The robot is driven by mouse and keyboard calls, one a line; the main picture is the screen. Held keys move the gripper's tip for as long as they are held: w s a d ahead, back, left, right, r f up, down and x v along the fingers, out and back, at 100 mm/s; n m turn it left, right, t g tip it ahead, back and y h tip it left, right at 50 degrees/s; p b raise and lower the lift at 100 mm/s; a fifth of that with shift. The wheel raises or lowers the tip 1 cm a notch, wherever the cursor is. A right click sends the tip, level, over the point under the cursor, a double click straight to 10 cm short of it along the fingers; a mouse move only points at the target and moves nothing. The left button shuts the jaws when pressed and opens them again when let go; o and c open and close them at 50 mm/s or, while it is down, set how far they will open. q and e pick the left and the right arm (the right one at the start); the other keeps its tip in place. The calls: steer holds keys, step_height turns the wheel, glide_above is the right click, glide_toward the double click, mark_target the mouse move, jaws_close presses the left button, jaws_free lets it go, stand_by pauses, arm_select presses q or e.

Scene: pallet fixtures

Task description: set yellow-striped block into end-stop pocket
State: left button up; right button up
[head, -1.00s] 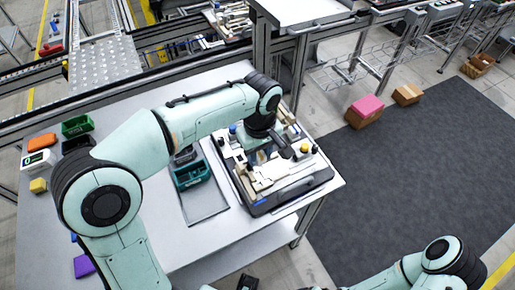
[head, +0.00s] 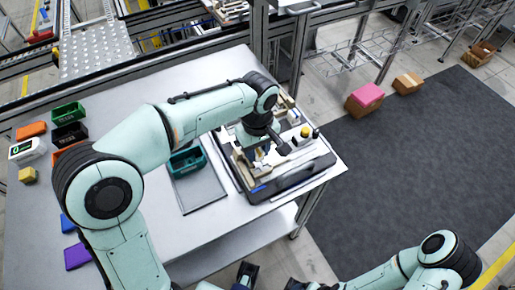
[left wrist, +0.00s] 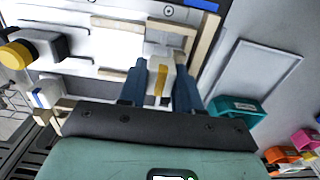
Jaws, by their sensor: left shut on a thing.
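My left gripper (left wrist: 160,88) is shut on the yellow-striped block (left wrist: 158,76), a pale block with a yellow stripe, between its two dark blue fingers. In the head view the left gripper (head: 268,146) is over the fixture pallet (head: 290,180), and the held block is hidden or too small to make out. In the left wrist view a cream stop frame (left wrist: 203,40) lies just beyond the block. I cannot tell whether the block touches the frame or is in its pocket. Dark parts at the bottom edge of the head view may be my right gripper; its jaws are unclear.
A yellow-topped knob (left wrist: 15,54) rises from the pallet. A teal bin (head: 187,160) stands on the grey tray (head: 202,190) left of the pallet. Green (head: 68,112) and black (head: 70,134) bins stand farther left. The table middle is mostly clear.

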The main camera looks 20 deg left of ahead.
arm_select(q)
steer(key=shift+f, duration=0.2)
steer(key=shift+f, duration=0.25)
steer(key=o, duration=1.1)
step_height(320, 180, up, 13)
steer(key=p, duration=0.2)
steer(key=shift+r, duration=0.2)
